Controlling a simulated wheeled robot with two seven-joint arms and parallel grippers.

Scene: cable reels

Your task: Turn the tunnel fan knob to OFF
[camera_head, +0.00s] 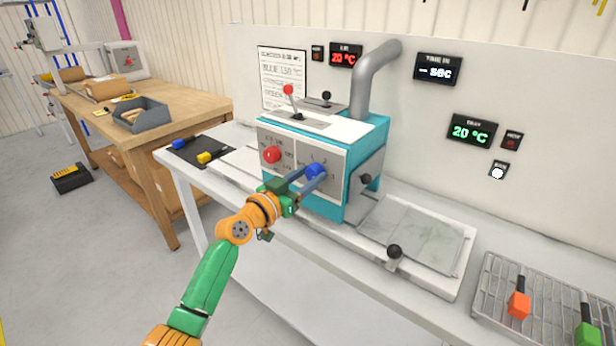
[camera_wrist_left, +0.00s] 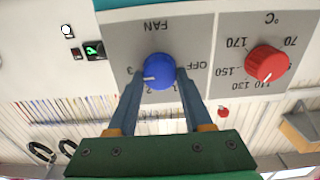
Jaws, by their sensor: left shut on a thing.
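The blue fan knob (camera_head: 315,171) is on the grey front panel of the teal machine (camera_head: 365,150). In the left wrist view, upside down, the blue knob (camera_wrist_left: 159,71) sits under the word FAN, with marks 3, 2, 1 and OFF around it. Its white pointer line points left and slightly down, near the 3 and 2 marks, away from OFF on the right. My left gripper (camera_head: 304,178) is shut on the knob, one blue finger on each side. My right gripper is not in view.
A red temperature knob (camera_head: 271,155) sits beside the fan knob. A lever with a black ball (camera_head: 394,251) stands at the front of the bench, right of the machine.

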